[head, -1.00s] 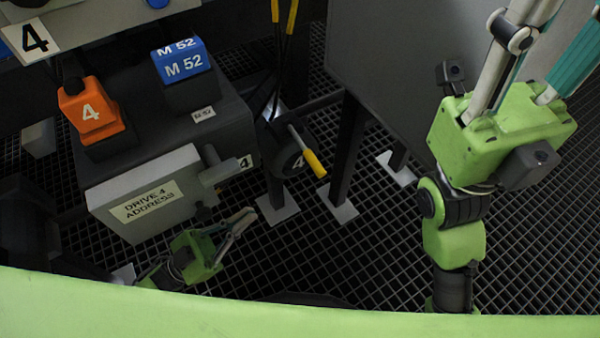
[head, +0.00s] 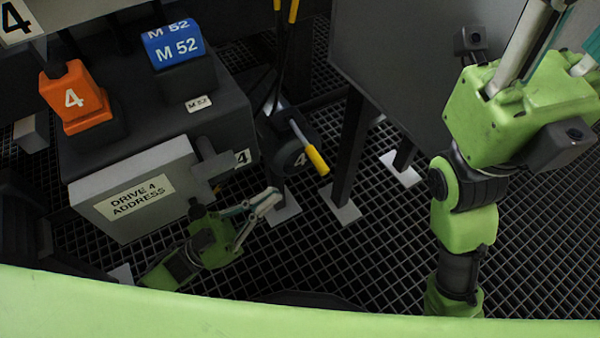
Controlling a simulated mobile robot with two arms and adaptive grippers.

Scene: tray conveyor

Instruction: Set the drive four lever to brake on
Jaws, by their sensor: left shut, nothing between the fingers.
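The drive four lever is a grey rod with a yellow grip (head: 316,160). It comes out of a dark round hub (head: 288,156) marked 4, on the right side of the drive unit, and slants down to the right. My left gripper (head: 270,202) is shut and empty, below and to the left of the yellow grip and apart from it. Its fingers point up to the right. My right arm (head: 465,220) stands at the right of the view; its fingers cannot be made out.
A grey box labelled DRIVE 4 ADDRESS (head: 140,190) is left of my left gripper. Above it are an orange block marked 4 (head: 75,97) and a blue M 52 block (head: 176,47). A dark panel (head: 400,60) stands behind. Open grating (head: 350,255) lies between my arms.

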